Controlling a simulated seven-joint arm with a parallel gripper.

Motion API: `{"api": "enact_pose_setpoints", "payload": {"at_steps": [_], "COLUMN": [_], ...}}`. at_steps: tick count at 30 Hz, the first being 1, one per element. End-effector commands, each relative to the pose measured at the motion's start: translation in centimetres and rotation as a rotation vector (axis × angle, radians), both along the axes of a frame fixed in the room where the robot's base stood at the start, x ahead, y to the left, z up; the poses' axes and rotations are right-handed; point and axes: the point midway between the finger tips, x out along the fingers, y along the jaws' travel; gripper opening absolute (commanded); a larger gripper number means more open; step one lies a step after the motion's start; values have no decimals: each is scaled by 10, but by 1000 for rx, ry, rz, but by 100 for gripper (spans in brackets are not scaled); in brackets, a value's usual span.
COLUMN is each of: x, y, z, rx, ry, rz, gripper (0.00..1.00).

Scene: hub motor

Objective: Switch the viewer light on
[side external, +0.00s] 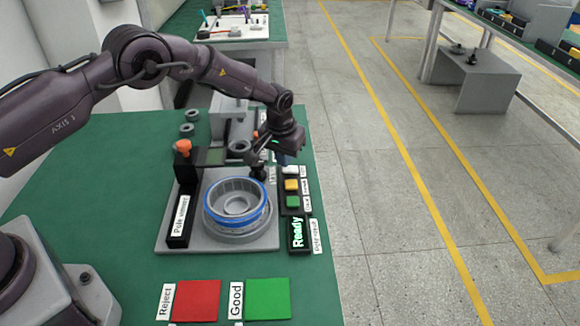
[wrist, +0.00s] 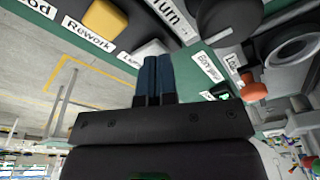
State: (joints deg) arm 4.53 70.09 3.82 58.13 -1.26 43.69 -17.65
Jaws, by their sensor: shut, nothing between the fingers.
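My gripper (side external: 285,161) has its dark blue fingers pressed together and pointing down at the far end of the button panel. The white button (side external: 291,170) is just below the fingertips; I cannot tell whether they touch. In the wrist view the shut fingers (wrist: 157,60) are beside the white button (wrist: 150,50), and its label starts "Lam", the rest hidden. The black pole viewer (side external: 180,215) stands at the left of the grey fixture. I cannot tell whether any viewer light is lit.
A yellow button (side external: 291,185) and a green button (side external: 292,202) sit nearer on the panel. A display (side external: 297,234) glows "Ready". A ring-shaped motor part (side external: 237,203) sits in the fixture. Red (side external: 197,300) and green (side external: 267,298) pads lie at the front.

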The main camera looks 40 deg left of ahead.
Motion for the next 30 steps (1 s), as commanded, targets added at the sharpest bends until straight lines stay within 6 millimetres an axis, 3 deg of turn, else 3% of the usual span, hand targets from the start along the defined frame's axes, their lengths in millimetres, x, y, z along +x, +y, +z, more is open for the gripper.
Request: {"api": "enact_pose_setpoints", "payload": {"at_steps": [25,30], "x": [0,0], "y": [0,0], "z": [-13,-7], "rx": [0,0], "ry": [0,-2], "rz": [0,0], "gripper": [0,0]}}
